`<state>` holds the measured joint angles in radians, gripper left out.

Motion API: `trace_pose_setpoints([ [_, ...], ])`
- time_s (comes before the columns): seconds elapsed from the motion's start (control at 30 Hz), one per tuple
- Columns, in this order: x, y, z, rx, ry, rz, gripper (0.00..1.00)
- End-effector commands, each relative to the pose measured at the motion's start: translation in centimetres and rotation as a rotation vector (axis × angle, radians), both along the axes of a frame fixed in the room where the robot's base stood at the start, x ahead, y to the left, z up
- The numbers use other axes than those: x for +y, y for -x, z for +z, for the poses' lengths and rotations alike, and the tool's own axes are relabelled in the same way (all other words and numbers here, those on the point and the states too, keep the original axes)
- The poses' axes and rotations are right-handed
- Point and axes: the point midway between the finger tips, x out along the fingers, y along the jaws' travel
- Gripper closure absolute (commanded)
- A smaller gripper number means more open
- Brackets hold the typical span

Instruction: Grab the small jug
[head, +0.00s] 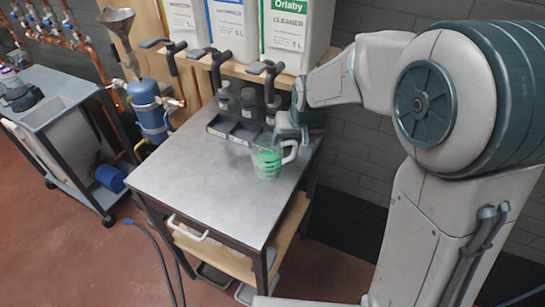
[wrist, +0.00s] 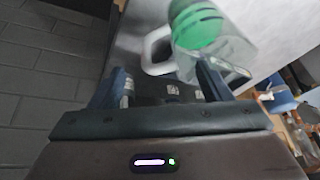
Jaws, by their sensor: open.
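The small jug (head: 267,162) is clear with green contents or markings and stands upright on the metal table near its back right part. Its white handle (head: 290,152) points right, toward my gripper (head: 291,134). In the wrist view the jug (wrist: 205,32) is just beyond the fingertips, with its white handle (wrist: 157,50) ahead of the space between the fingers. My gripper (wrist: 163,82) is open, with its two blue-grey fingers apart and nothing seen between them. In the head view my wrist partly hides the fingers.
The metal table (head: 205,185) is mostly clear in front. A dark holder with bottles (head: 240,120) stands behind the jug. Taps (head: 268,72) hang from the shelf with large canisters (head: 290,35). A blue tank (head: 150,108) and a grey cart (head: 60,115) stand left.

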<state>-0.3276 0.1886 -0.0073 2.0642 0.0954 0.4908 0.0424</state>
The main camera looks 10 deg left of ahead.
Motion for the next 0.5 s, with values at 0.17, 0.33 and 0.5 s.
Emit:
trace_pose_setpoints([
  [0.17, 0.1, -0.3, -0.8, 0.001, 0.0, -0.001, 0.29],
  [0.33, 0.3, -1.1, -2.5, 0.005, 0.002, -0.001, 0.29],
  [0.5, 0.6, -1.9, -4.4, 0.003, 0.0, -0.001, 0.29],
])
